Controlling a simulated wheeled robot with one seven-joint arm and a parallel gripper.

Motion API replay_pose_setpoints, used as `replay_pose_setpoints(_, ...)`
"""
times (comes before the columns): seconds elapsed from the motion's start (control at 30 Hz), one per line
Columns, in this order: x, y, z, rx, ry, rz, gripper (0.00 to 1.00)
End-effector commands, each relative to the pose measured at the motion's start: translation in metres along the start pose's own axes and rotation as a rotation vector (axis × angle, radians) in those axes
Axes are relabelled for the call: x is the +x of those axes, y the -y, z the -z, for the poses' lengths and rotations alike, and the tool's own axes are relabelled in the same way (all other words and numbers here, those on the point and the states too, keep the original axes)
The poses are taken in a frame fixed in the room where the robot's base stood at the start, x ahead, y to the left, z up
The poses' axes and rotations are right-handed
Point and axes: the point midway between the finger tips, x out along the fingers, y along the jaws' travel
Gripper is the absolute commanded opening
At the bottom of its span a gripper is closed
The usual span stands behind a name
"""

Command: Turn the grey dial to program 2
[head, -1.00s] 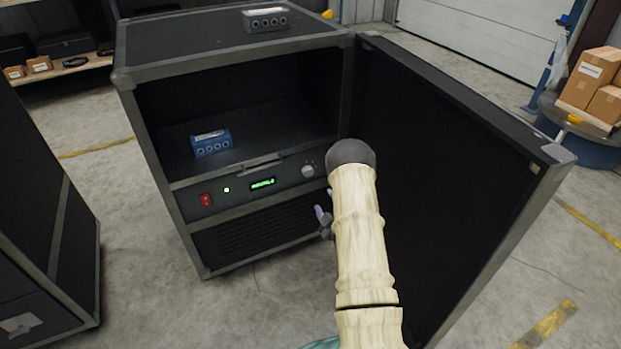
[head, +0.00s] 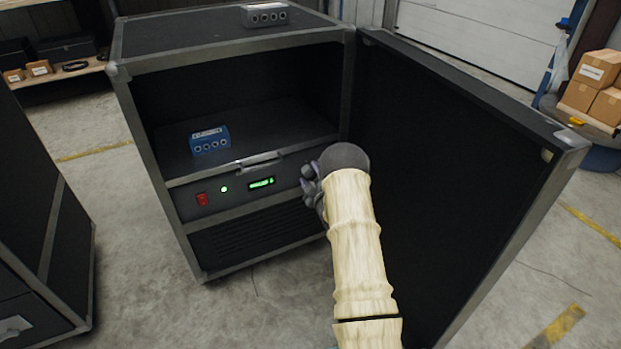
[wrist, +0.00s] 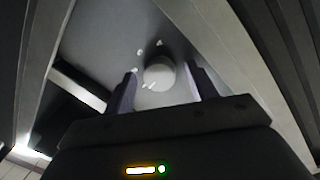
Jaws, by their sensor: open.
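The grey dial (wrist: 159,76) shows in the wrist view as a round knob on the dark panel, with small pale marks around it. My gripper (wrist: 162,88) is open, with one finger on each side of the dial. I cannot tell whether the fingers touch it. In the head view my gripper (head: 312,182) is at the right end of the control panel (head: 235,188), and my arm and gripper hide the dial there. A green display (head: 262,183), a green light (head: 224,189) and a red switch (head: 202,199) are on the panel.
The panel is in a black case with its door (head: 440,180) open close to the right of my arm. A blue box (head: 210,141) stands on the shelf above the panel. A grey box (head: 265,15) is on top. Another case (head: 40,220) stands at left.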

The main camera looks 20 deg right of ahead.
Motion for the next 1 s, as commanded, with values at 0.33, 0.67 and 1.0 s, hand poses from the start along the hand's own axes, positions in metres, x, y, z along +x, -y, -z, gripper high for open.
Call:
replay_pose_setpoints(0.33, -0.0005, 0.0002, 0.0001, 0.000, 0.000, 0.000, 0.24)
replay_pose_setpoints(0.67, -0.0007, 0.0003, 0.0003, 0.014, 0.001, 0.002, 0.12)
replay_pose_setpoints(1.0, -0.0009, -0.0003, 0.0011, 0.153, 0.010, 0.015, 0.12)
